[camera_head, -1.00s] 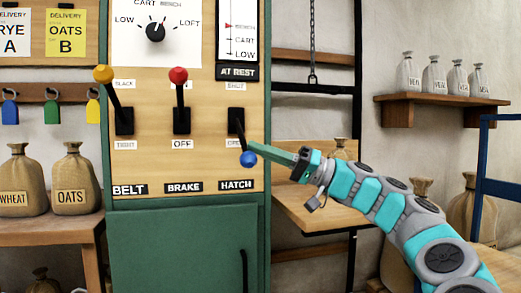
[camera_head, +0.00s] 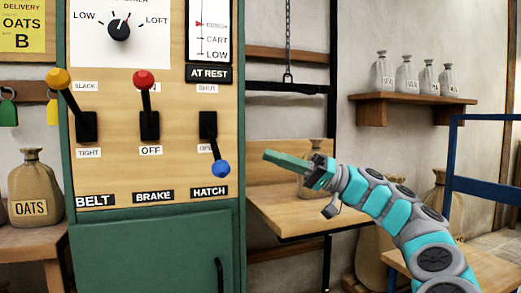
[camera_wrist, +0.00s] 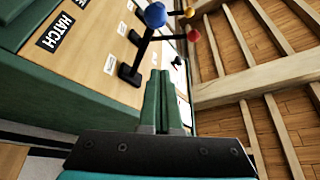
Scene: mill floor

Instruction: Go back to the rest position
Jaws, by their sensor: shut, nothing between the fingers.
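My gripper (camera_head: 268,155) is in front of the panel's right edge, its green fingers closed together and empty. In the wrist view the fingers (camera_wrist: 163,100) lie side by side, pointing toward the levers. The hatch lever's blue knob (camera_head: 221,168) is down, at the lower label, left of my fingertips and apart from them. It also shows in the wrist view (camera_wrist: 155,14), just above the fingertips. The brake lever's red knob (camera_head: 144,79) and the belt lever's orange knob (camera_head: 59,79) are both up.
A wooden shelf table (camera_head: 310,207) hangs by a chain behind my gripper, with a sack on it. Small sacks stand on a wall shelf (camera_head: 412,102). A blue frame (camera_head: 450,165) stands at right. An oats sack (camera_head: 36,190) stands on a bench at left.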

